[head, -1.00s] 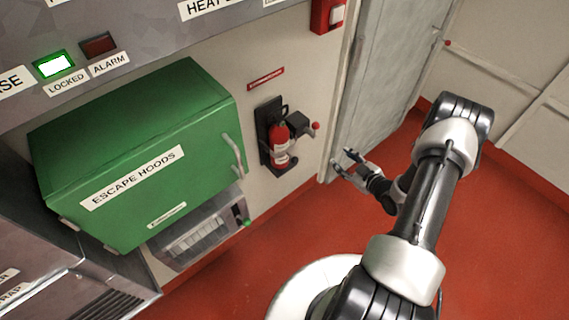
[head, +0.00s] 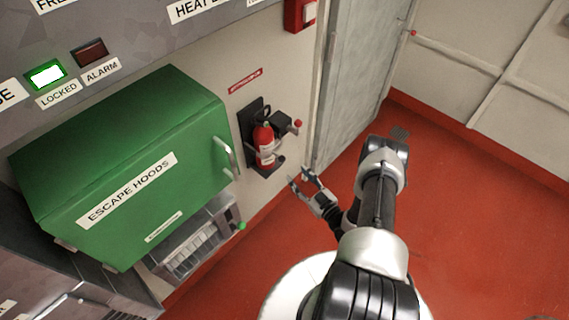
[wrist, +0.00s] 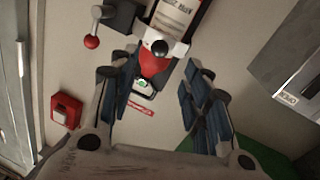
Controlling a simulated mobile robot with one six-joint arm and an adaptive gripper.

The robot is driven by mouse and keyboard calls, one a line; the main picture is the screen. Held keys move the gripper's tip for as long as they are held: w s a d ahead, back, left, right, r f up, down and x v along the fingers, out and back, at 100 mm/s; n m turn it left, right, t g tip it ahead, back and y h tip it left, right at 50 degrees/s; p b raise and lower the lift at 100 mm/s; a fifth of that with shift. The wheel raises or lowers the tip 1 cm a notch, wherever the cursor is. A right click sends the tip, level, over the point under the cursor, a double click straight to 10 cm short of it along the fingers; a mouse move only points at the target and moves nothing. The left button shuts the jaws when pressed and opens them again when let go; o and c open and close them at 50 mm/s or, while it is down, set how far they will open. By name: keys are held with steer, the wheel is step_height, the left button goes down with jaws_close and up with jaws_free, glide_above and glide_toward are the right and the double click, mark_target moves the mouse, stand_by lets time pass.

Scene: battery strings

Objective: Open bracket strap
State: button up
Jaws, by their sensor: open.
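A red fire extinguisher (head: 264,146) with a white label hangs upright in a black wall bracket (head: 246,118). A dark block (head: 281,122) at the bracket's right side carries a small red knob (head: 298,123). My gripper (head: 300,179) is open and empty, to the lower right of the extinguisher. In the wrist view, the extinguisher (wrist: 175,17) shows inverted, beyond and between the open fingers. The red knob (wrist: 91,41) and dark block (wrist: 119,16) are at upper left, outside the left finger and apart from it.
A green escape hoods cabinet (head: 125,160) projects from the wall left of the extinguisher, with a grey unit (head: 195,238) below it. A red wall box (head: 300,14) is above. A grey door (head: 350,75) stands to the right. The red floor (head: 460,200) is clear on the right.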

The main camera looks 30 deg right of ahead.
steer(key=w+a+b, duration=0.1)
steer(key=w, duration=0.8)
steer(key=shift+a+b, duration=0.2)
steer(key=shift+b, duration=0.15)
steer(key=shift+w, duration=0.1)
steer(key=shift+c, duration=0.4)
jaws_close()
